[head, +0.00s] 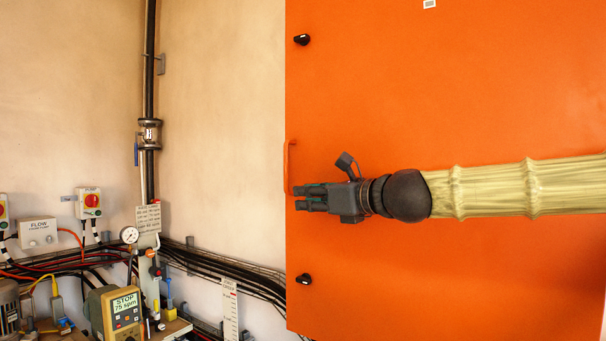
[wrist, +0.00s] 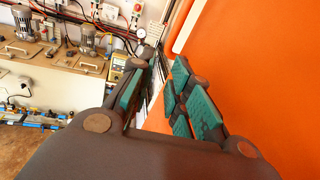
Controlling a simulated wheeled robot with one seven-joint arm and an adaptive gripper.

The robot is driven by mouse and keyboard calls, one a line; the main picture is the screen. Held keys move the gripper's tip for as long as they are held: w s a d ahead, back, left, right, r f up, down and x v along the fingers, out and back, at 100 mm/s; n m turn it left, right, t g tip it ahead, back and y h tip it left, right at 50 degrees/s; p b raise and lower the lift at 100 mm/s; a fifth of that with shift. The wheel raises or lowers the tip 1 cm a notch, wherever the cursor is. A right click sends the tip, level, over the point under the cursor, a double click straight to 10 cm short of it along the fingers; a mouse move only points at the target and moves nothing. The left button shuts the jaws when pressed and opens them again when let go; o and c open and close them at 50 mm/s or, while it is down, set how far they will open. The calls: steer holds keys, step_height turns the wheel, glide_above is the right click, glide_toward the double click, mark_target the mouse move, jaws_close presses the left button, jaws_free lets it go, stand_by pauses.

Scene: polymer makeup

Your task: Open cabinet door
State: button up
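The orange cabinet door (head: 480,90) fills the right half of the head view and looks shut. Its orange handle (head: 290,166) is a slim upright bar at the door's left edge. My gripper (head: 302,197) lies sideways in front of the door, its fingertips close to the handle's lower end. In the wrist view my gripper (wrist: 160,75) has its green-padded fingers apart, with nothing seen between them. The door (wrist: 265,85) stands to the right of the fingers there. An orange bar with a pale edge, likely the handle (wrist: 186,24), shows beyond the fingertips. Contact with it cannot be told.
Two black latches (head: 301,39) (head: 304,279) sit on the door above and below my gripper. Left of the cabinet are a wall pipe (head: 149,90), cables and a yellow meter (head: 121,311). Pump motors (wrist: 30,22) stand on a bench in the wrist view.

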step_height(320, 180, up, 8)
steer(key=s+d+m, duration=0.1)
steer(key=d, duration=0.1)
steer(key=p, duration=0.3)
glide_above(287, 187)
steer(key=shift+w+f+t+y, duration=0.3)
steer(key=shift+w+t, duration=0.05)
steer(key=shift+t, duration=0.05)
steer(key=shift+s+a, duration=0.1)
jaws_close()
